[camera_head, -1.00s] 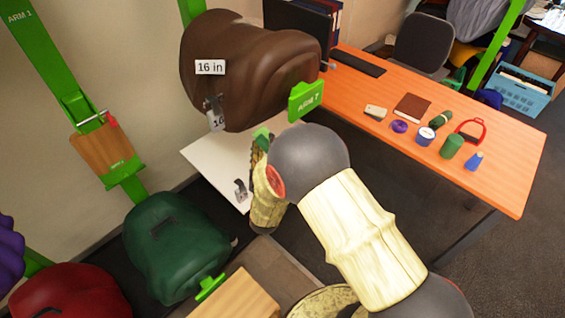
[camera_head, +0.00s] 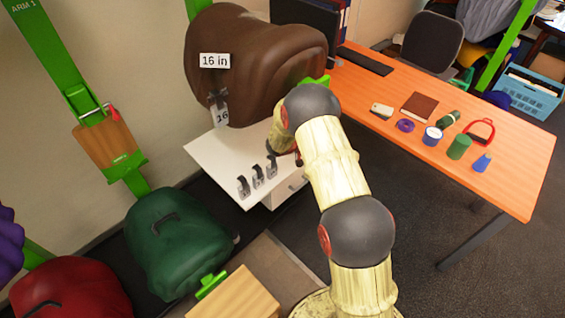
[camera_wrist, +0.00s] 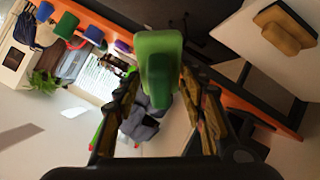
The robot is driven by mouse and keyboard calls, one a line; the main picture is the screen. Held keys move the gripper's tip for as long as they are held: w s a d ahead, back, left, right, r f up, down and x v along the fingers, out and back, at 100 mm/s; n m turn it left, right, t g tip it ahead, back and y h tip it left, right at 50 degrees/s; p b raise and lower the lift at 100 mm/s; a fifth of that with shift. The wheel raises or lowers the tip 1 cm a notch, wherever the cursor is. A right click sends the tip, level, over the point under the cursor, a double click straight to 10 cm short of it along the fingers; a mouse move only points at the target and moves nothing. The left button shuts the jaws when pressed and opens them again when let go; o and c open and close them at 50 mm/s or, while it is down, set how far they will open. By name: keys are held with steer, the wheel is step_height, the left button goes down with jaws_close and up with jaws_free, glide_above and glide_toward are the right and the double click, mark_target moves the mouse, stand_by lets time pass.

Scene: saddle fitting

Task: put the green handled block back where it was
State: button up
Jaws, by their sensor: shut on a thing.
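The green handled block (camera_wrist: 158,60) is between the two fingers of my gripper (camera_wrist: 161,92) in the wrist view. My gripper is shut on it, and the block's far end points away from the palm. Its handle cannot be made out. In the head view my own arm hides the block and most of the gripper, which is by the right side of the white table (camera_head: 222,160), below the brown saddle form (camera_head: 255,65). Whether the block touches anything cannot be told.
Three metal clips (camera_head: 257,177) stand on the white table. The orange desk (camera_head: 500,170) at right holds a brown book (camera_head: 419,107), a green can (camera_head: 459,147) and other small items. A green saddle form (camera_head: 175,245) is at lower left. A tan block (camera_wrist: 285,28) shows in the wrist view.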

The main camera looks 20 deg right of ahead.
steer(key=w+a+f+m+g+y, duration=0.1)
steer(key=w+f+m+g+y, duration=0.2)
steer(key=f, duration=1)
steer(key=w+a+n+t+y, duration=0.25)
steer(key=w+a+y, duration=0.35)
steer(key=w+a, duration=0.6)
steer(key=shift+m, duration=0.35)
steer(key=b+x, duration=0.1)
steer(key=x, duration=0.2)
steer(key=b+x, duration=0.1)
steer(key=x, duration=0.2)
steer(key=a+b+x, duration=0.1)
steer(key=x, duration=0.2)
steer(key=shift+d+f, duration=0.1)
steer(key=shift+f, duration=0.3)
steer(key=shift+f+b, duration=0.35)
steer(key=shift+c, duration=0.6)
steer(key=o, duration=1)
